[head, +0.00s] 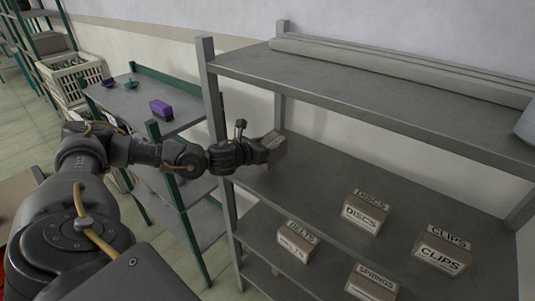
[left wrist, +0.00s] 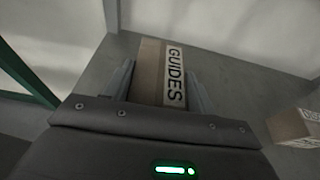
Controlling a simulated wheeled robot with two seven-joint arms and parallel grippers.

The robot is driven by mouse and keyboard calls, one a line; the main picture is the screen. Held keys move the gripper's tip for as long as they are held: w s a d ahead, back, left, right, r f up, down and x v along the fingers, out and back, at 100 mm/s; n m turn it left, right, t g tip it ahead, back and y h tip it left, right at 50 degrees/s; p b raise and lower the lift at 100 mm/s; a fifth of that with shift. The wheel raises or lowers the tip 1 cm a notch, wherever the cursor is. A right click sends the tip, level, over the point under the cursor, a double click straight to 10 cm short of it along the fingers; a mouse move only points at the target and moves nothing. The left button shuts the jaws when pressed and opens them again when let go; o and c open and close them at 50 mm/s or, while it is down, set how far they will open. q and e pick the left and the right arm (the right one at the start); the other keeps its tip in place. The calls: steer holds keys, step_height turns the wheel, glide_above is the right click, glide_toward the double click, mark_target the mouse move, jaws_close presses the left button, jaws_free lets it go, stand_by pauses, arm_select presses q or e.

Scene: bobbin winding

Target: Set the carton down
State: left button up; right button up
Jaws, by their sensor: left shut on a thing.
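A cardboard carton (head: 274,147) is at the left end of the grey shelf unit's middle shelf (head: 313,178). In the left wrist view the carton (left wrist: 151,75) carries a white label reading GUIDES. My left gripper (head: 262,149) reaches in from the left and is shut on it, with one finger (left wrist: 122,80) on each side. I cannot tell whether the carton's underside touches the shelf. My right gripper is not in view.
Cartons marked DISCS (head: 362,212) and CLIPS (head: 442,250) stand on the same shelf. BELTS (head: 296,241) and SPRINGS (head: 371,284) cartons are lower. A grey post (head: 212,95) stands beside my arm. A green-framed rack (head: 150,105) holds a purple block (head: 160,108).

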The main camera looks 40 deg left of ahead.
arm_select(q)
steer(key=f+b, duration=0.1)
steer(key=f, duration=0.1)
steer(key=f+b, duration=0.1)
steer(key=f, duration=0.1)
steer(key=shift+w+a+b, duration=0.25)
steer(key=shift+w+b, duration=0.05)
steer(key=shift+b, duration=0.05)
steer(key=shift+d+r, duration=0.1)
steer(key=shift+r, duration=0.1)
steer(key=shift+f, duration=0.1)
steer(key=o, duration=1.1)
steer(key=shift+c, duration=0.2)
